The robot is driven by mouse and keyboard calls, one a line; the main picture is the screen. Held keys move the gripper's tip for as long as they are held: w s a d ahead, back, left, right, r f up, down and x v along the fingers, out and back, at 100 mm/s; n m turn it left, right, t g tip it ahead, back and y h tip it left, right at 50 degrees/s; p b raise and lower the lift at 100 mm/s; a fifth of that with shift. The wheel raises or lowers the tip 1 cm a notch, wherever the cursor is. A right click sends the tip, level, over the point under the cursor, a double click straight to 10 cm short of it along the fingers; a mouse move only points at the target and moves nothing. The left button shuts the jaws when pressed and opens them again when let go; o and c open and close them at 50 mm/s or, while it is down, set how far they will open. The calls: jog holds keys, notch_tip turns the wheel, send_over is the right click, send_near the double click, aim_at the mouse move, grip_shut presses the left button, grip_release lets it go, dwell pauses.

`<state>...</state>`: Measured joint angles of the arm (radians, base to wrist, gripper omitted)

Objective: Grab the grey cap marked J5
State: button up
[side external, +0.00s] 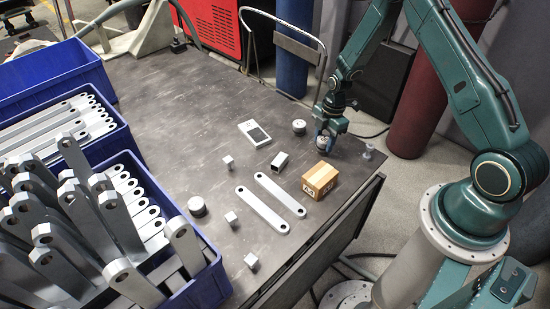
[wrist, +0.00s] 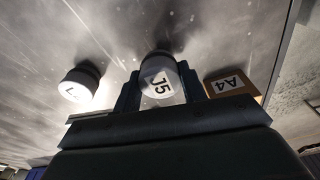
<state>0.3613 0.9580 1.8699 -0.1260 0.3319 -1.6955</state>
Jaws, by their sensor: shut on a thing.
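The grey cap marked J5 (wrist: 160,80) sits between my gripper's two fingers in the wrist view, its label facing the camera. My gripper (side external: 325,136) is shut on this cap, which shows small at the fingertips in the side view (side external: 323,143). The gripper points down near the far right part of the dark table. I cannot tell whether the cap touches the table or is slightly above it.
Another round cap (side external: 299,126) stands just left of my gripper. A cardboard box marked A4 (side external: 321,180) stands nearer the front edge. A small spool-shaped part (side external: 368,151) is to the right. Flat bars (side external: 262,210), small blocks and blue crates (side external: 128,160) lie further left.

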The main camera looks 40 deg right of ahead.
aim_at(324, 139)
notch_tip(324, 139, up, 18)
dwell(0.6)
dwell(0.5)
